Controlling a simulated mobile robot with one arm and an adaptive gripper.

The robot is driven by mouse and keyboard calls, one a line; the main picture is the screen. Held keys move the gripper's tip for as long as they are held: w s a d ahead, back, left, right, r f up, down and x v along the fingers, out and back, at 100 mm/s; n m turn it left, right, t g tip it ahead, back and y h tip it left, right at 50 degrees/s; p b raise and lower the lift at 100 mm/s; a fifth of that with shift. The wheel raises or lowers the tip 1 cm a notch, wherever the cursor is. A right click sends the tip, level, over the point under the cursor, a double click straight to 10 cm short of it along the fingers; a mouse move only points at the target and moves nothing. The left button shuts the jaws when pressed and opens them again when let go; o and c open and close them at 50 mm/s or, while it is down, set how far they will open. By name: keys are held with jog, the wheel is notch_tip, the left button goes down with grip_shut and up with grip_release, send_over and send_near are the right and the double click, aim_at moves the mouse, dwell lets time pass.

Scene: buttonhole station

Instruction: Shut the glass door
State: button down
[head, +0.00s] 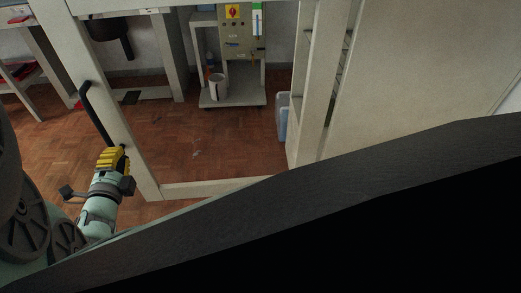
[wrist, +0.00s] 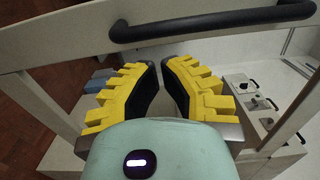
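The glass door has a pale frame, and in the head view its stile (head: 84,62) slants down on the left to a bottom rail (head: 220,187). Its pane is clear, and floor shows through. Whether it stands ajar cannot be told for certain. A black bar handle (head: 96,118) is on the left stile; it also crosses the top of the wrist view (wrist: 215,22). My gripper (head: 113,152), with yellow ridged fingers, is at the handle's lower end in the head view. In the wrist view my gripper (wrist: 161,65) has a narrow empty gap between its fingertips, with the handle beyond them.
A grey machine stand (head: 240,50) with a red switch stands behind the door opening. A blue-white container (head: 283,118) is by the right post. A large pale panel (head: 410,70) fills the right. A bench with red items (head: 18,72) is at far left. Brown parquet floor (head: 200,145) is mostly clear.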

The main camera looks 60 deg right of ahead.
aim_at(128, 134)
jog(key=x, duration=0.7)
jog(key=shift+s, duration=0.1)
jog(key=shift+f, duration=0.1)
